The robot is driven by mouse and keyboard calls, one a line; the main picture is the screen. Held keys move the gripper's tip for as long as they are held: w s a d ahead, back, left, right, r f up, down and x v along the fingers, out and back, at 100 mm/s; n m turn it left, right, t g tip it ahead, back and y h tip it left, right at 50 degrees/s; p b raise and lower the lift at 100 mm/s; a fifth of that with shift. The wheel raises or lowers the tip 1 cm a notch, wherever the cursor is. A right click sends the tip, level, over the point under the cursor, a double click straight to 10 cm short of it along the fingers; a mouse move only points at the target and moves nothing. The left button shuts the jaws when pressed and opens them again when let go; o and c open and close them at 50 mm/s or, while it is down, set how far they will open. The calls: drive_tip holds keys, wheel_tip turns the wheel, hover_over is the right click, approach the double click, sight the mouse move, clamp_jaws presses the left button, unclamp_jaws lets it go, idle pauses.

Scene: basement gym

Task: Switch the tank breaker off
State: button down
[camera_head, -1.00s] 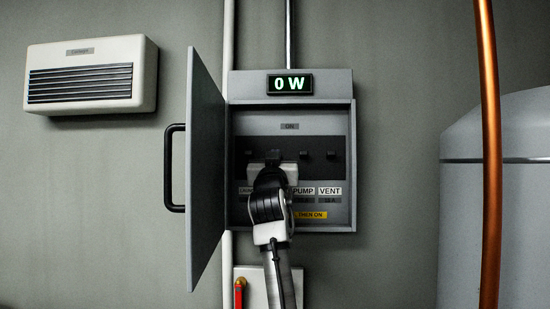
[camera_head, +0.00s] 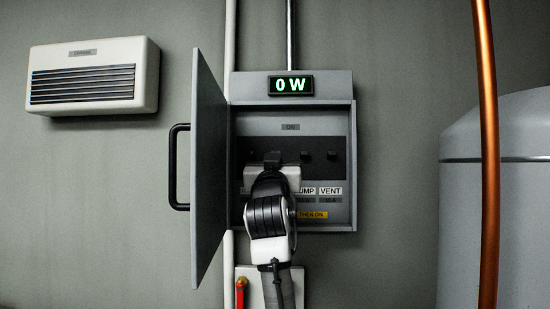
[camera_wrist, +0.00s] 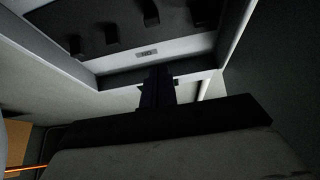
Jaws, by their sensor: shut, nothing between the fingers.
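The grey breaker panel (camera_head: 344,120) hangs on the wall with its door (camera_head: 208,165) swung open to the left. Its dark band carries a row of small black switches; two show clearly, the one above PUMP (camera_head: 303,156) and the one above VENT (camera_head: 332,156). My gripper (camera_head: 273,157) is shut and empty in front of the left half of the row, hiding labels below it, so I cannot read a tank label. In the wrist view the shut fingers (camera_wrist: 157,88) point at the panel, near the ON plate (camera_wrist: 147,53). Several switches (camera_wrist: 110,33) show beyond them. Contact is unclear.
A yellow label (camera_head: 312,215) shows "THEN ON". A copper pipe (camera_head: 487,150) and grey tank (camera_head: 500,220) stand right. A box with a red lever (camera_head: 240,290) is below. A white vent unit (camera_head: 93,76) hangs left.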

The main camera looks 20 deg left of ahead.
drive_tip(key=shift+v, duration=1.1)
drive_tip(key=shift+f, duration=0.1)
